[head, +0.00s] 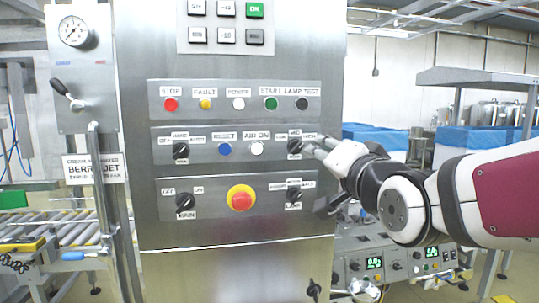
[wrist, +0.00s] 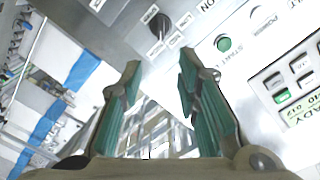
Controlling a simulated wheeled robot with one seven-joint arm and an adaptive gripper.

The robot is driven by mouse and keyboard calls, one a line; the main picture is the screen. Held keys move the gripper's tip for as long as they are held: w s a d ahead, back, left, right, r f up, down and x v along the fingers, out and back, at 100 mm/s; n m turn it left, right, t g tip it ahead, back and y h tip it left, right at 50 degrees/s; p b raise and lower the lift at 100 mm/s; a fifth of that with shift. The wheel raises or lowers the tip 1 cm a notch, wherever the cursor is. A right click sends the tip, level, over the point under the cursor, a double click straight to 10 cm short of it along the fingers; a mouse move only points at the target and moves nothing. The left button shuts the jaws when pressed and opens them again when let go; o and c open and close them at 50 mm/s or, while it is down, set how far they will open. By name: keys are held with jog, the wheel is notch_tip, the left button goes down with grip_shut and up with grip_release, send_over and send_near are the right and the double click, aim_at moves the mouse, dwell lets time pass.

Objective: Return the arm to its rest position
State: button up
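My arm reaches in from the right in the head view. My gripper (head: 312,146) is at the right side of the steel control panel (head: 225,280), close to the upper-right black selector knob (head: 294,146). In the wrist view my gripper (wrist: 158,75) shows two green-padded fingers set apart, with nothing between them. A black knob (wrist: 160,24) lies beyond the fingertips there. I cannot tell in the head view whether a finger touches the knob.
The panel has a red emergency button (head: 241,199), a green start button (head: 271,103) and several other controls. A roller conveyor (head: 70,235) is at the left. Blue-lined boxes (head: 470,138) and a smaller panel with green displays (head: 375,263) are at the right.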

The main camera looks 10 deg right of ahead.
jog(key=shift+s, duration=0.1)
jog(key=s+f+n+g+p, duration=0.3)
jog(key=s+g, duration=0.1)
jog(key=s, duration=0.5)
jog(key=s+f+n+g+p, duration=0.3)
jog(key=s+f+g, duration=0.1)
jog(key=s, duration=0.6)
jog(key=s+a+f+n+g+p, duration=0.1)
jog(key=s+f+n+g+p, duration=0.2)
jog(key=s, duration=0.7)
jog(key=g, duration=0.2)
jog(key=shift+f+g, duration=0.15)
jog(key=shift+g, duration=0.25)
jog(key=shift+c, duration=0.2)
